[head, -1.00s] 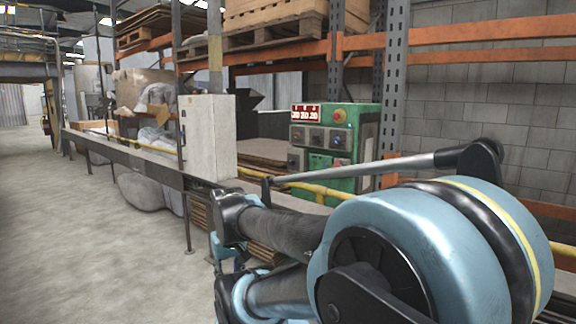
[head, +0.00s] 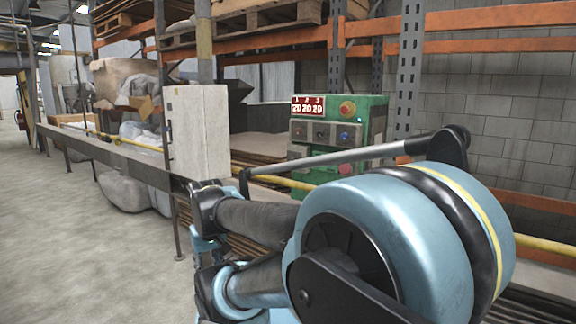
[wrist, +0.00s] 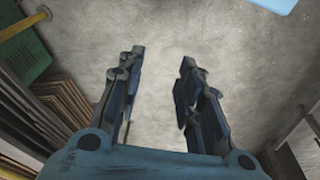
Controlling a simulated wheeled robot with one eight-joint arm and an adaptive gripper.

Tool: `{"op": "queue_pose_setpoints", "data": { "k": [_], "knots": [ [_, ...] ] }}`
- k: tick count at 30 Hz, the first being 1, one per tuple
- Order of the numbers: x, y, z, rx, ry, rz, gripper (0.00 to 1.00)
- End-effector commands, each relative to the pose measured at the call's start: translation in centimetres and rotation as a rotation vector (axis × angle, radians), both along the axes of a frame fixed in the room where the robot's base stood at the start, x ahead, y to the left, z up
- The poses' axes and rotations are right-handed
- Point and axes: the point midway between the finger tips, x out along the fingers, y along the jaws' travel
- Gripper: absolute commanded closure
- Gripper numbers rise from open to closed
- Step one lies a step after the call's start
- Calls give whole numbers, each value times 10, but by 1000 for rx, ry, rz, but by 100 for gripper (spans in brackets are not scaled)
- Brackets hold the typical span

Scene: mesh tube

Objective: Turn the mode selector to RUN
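A green control panel (head: 336,172) stands behind the yellow rail in the head view, right of centre. In the head view my arm crosses the lower right and hides the panel's lower part; the gripper cannot be made out there.
A grey cabinet (head: 198,130) stands left of the panel. A yellow rail (head: 300,184) runs in front of the panel. Orange shelving (head: 470,48) rises behind. Stacked boards (wrist: 62,105) lie left of the gripper in the wrist view. The floor (head: 100,240) at left is clear.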

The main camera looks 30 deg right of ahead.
Motion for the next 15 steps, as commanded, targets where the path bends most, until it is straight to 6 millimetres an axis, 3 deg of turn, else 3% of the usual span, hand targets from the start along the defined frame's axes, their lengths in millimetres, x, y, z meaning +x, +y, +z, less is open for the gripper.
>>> {"op": "queue_pose_setpoints", "data": {
  "k": [1,3,7,11,15],
  "knots": [
    [0,0,0,0,0,0,62],
    [-5,-1,4,-3,-10,1,51],
    [2,-9,11,-36,-25,18,51],
    [28,-28,25,-120,-47,57,51],
    [64,-60,45,-247,-73,124,51]
  ]
}}
